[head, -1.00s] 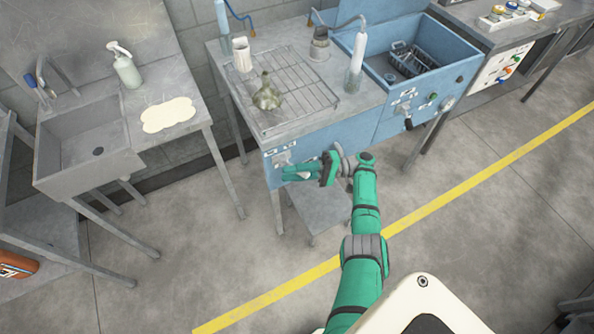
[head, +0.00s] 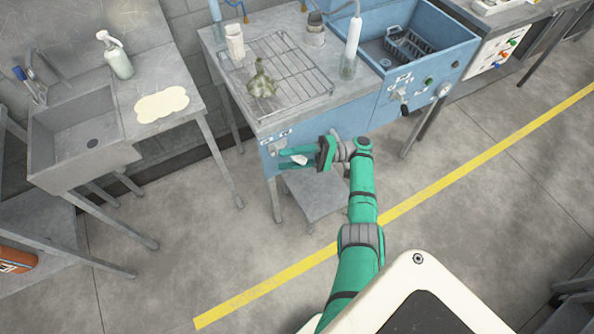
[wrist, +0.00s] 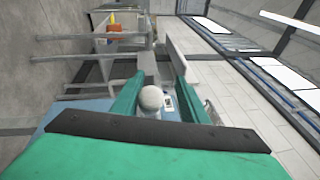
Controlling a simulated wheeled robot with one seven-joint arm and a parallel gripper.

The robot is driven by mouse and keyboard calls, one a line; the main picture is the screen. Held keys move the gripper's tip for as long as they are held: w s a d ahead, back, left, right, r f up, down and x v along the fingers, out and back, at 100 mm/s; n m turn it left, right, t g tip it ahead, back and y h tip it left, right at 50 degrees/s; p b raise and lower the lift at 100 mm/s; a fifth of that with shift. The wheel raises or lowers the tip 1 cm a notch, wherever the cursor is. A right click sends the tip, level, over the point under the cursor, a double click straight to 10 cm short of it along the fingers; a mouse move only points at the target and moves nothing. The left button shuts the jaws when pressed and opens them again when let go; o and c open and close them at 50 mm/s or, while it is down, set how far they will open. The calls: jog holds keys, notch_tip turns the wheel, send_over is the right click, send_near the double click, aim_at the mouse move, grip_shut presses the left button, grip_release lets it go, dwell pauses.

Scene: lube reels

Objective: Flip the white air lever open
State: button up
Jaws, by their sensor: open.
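The white air lever (head: 299,160) sits on the front panel of the blue wash bench, at its left end. Its rounded white end (wrist: 151,98) shows between my fingers in the wrist view. My green gripper (head: 281,159) is open beside the panel, one finger above the lever and one below in the head view. I cannot tell whether either finger touches the lever. The lever's base and mount are partly hidden by the fingers.
The blue bench carries a wire rack (head: 300,95) with a greenish flask-like part (head: 262,80). A second lever with a dark handle (head: 404,108) is on the panel to the right. A sink (head: 75,135) stands left. Floor in front is clear.

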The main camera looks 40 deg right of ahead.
jog(key=o, duration=1.1)
jog(key=r, duration=0.1)
jog(key=s+r, duration=0.1)
jog(key=r, duration=0.1)
jog(key=s+r, duration=0.1)
jog(key=r, duration=0.1)
jog(key=shift+s+a+r, duration=0.15)
jog(key=shift+a+r, duration=0.1)
jog(key=shift+s+a+r+t, duration=0.25)
jog(key=shift+s+r+t, duration=0.15)
jog(key=shift+s+r, duration=0.55)
jog(key=c, duration=1.1)
jog(key=s+a+r, duration=0.4)
jog(key=s+a, duration=0.2)
jog(key=s, duration=0.1)
jog(key=shift+s+r, duration=0.25)
jog(key=shift+s, duration=0.15)
jog(key=shift+w, duration=0.1)
jog(key=w+d+f, duration=0.6)
jog(key=w+f, duration=0.1)
jog(key=w, duration=0.2)
jog(key=shift+w, duration=0.2)
jog(key=shift+d, duration=0.1)
